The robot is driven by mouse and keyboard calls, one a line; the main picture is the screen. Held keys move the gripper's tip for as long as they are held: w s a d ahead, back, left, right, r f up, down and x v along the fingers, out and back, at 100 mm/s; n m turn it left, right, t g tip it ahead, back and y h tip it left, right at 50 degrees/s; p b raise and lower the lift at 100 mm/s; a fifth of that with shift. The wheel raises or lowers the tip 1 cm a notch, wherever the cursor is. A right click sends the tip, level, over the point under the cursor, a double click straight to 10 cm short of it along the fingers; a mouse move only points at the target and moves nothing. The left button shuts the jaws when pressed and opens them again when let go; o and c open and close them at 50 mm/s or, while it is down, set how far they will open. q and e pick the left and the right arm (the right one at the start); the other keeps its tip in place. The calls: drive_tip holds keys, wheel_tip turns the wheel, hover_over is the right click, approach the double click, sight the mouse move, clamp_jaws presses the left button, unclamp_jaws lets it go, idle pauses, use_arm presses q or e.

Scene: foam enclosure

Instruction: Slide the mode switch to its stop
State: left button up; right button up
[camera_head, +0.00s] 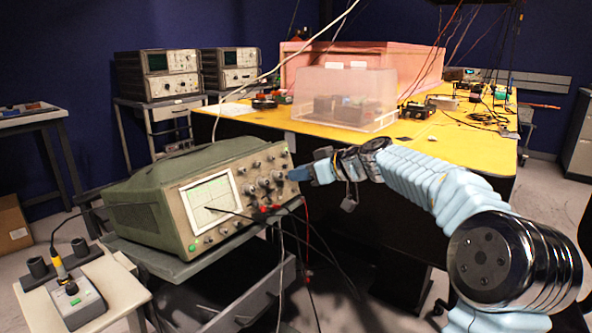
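A green oscilloscope (150,205) stands on a cart at centre left, its screen (211,203) lit and its front panel of knobs (263,182) facing me. The mode switch is too small to pick out among the controls. My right arm reaches in from the lower right, and my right gripper (298,174) is at the right edge of that panel, beside the upper knobs. Its blue tip points left at the panel. I cannot tell whether it touches a control or whether its fingers are apart. My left gripper is not in view.
Black and red leads (305,235) hang from the panel's lower sockets. A yellow-topped bench (455,145) with a clear box (345,98) stands behind my arm. A small table at lower left holds a grey device (75,304). Two more instruments (158,75) stand at the back left.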

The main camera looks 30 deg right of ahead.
drive_tip(key=shift+x, duration=0.95)
drive_tip(key=shift+c, duration=0.5)
clamp_jaws()
